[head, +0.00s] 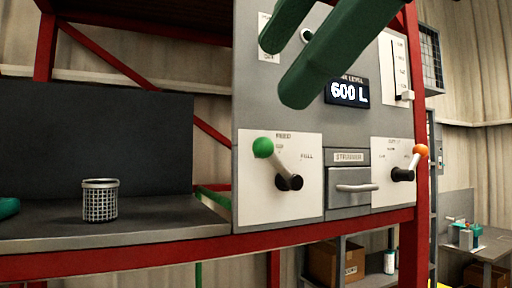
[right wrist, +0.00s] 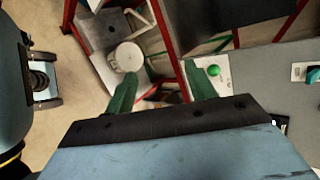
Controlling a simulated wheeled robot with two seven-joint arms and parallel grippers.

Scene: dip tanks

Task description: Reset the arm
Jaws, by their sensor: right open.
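My right gripper (head: 283,72) is at the top of the head view, in front of the grey control panel (head: 270,95). Its two green fingers are apart and nothing is between them. In the right wrist view the same gripper (right wrist: 162,84) is spread and empty. A green-knobbed feed lever (head: 263,148) is below it, tilted up and left; its knob (right wrist: 213,70) shows just beyond the right-hand finger in the wrist view. A small green piece at the left edge of the head view may be a left gripper (head: 8,207) fingertip; the rest is cut off.
A wire mesh basket (head: 100,200) stands on the grey shelf at left. The panel has an orange-knobbed lever (head: 421,151), a strainer drawer (head: 350,187) with a handle, and a display (head: 347,92) reading 600 L. Red frame posts (head: 420,200) bound the panel.

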